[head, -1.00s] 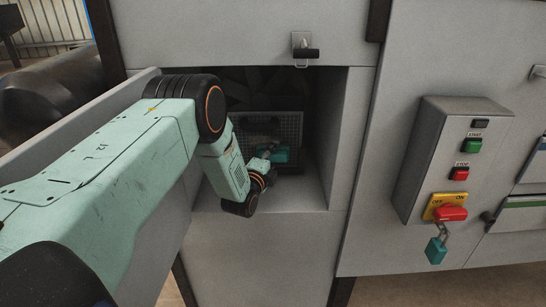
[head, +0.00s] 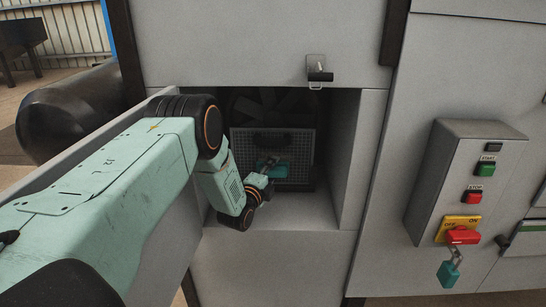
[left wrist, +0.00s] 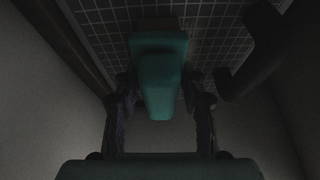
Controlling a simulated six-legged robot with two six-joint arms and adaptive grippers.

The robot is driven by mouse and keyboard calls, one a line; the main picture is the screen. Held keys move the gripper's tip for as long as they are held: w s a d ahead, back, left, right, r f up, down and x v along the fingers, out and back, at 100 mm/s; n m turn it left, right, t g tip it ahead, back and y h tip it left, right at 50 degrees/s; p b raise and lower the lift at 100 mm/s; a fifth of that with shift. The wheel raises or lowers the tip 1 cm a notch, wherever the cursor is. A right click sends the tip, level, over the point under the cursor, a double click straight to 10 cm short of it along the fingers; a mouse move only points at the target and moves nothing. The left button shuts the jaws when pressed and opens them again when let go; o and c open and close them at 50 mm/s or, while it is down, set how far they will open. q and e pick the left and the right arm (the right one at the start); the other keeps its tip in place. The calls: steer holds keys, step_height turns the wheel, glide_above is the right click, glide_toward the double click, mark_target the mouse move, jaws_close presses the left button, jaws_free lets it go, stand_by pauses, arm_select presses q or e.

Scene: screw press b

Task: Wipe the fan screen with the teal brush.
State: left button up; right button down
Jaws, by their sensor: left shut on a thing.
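The fan screen (head: 301,148) is a grey mesh panel at the back of the recess in the cabinet. Its grid also fills the top of the left wrist view (left wrist: 215,30). My left gripper (head: 266,166) is inside the recess, shut on the teal brush (head: 274,170). In the left wrist view the brush (left wrist: 159,75) sits between the two fingers (left wrist: 160,108), its head towards the mesh. A dark band, probably bristles, lies at the mesh; whether it touches is unclear. My right gripper is not in view.
The recess walls (head: 347,150) stand close on both sides. An open door panel (head: 165,215) is at left. A latch (head: 318,75) hangs above the opening. A control box (head: 440,185) with buttons, a red switch (head: 463,236) and a teal padlock (head: 449,273) is at right.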

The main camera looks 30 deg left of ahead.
mark_target(283, 175)
arm_select(q)
steer(key=shift+a+r, duration=0.2)
steer(key=shift+a, duration=0.2)
steer(key=shift+s, duration=0.1)
steer(key=shift+s+d+f+p, duration=0.1)
steer(key=shift+s+d+p, duration=0.2)
steer(key=shift+s+p, duration=0.3)
steer(key=shift+d, duration=0.1)
steer(key=shift+d, duration=0.1)
steer(key=w+d+b, duration=0.1)
steer(key=d, duration=0.2)
steer(key=shift+w+f+b, duration=0.2)
steer(key=shift+w+b, duration=0.2)
steer(key=shift+w+d+r, duration=0.1)
steer(key=shift+w+d, duration=0.05)
steer(key=shift+d, duration=0.3)
steer(key=shift+a, duration=0.1)
